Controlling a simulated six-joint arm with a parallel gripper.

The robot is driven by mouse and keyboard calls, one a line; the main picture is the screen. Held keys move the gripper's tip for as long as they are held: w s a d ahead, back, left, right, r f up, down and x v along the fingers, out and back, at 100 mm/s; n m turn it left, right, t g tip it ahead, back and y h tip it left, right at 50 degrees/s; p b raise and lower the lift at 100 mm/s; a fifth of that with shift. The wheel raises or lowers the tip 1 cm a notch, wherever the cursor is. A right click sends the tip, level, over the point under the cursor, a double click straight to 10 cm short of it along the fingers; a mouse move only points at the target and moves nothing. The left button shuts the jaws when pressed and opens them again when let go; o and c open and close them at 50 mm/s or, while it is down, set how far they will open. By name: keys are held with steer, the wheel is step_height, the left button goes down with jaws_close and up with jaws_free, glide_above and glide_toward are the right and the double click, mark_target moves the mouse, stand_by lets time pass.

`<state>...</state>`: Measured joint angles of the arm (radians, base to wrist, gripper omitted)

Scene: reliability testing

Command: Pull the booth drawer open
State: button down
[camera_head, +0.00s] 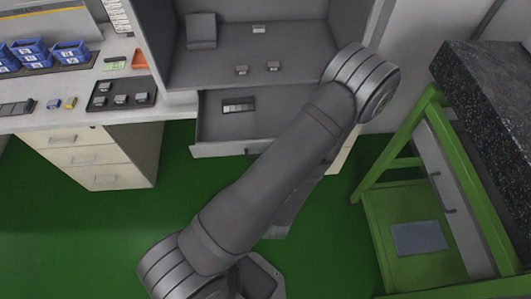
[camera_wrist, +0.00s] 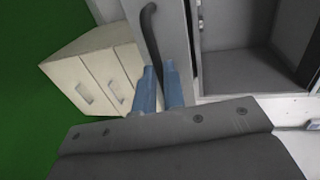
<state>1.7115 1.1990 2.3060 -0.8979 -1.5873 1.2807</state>
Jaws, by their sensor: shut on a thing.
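The booth (camera_head: 300,50) is a grey open-fronted box. Its drawer (camera_head: 218,149) stands pulled out below the booth floor, with its inside showing and a small dark grey item (camera_head: 238,106) lying in it. In the wrist view the drawer's grey front (camera_wrist: 174,30) carries a dark curved handle (camera_wrist: 150,30). My gripper (camera_wrist: 162,72) has its two blue fingers shut on the handle near its lower end. In the head view my arm hides the gripper and the right part of the drawer.
Small blocks (camera_head: 241,70) sit on the booth floor. A cream drawer cabinet (camera_head: 125,160) stands left under the white bench, which holds a black tray (camera_head: 121,96) and blue bins (camera_head: 30,52). A green stand (camera_head: 400,165) with a dark stone slab (camera_head: 490,90) is at right. Green floor lies open in front.

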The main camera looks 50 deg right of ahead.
steer(key=shift+s+a, duration=0.15)
steer(key=c, duration=1.5)
jaws_free()
steer(key=v, duration=0.7)
steer(key=shift+s+a, duration=0.2)
steer(key=shift+w, duration=0.1)
steer(key=x, duration=0.7)
steer(key=shift+d, duration=0.2)
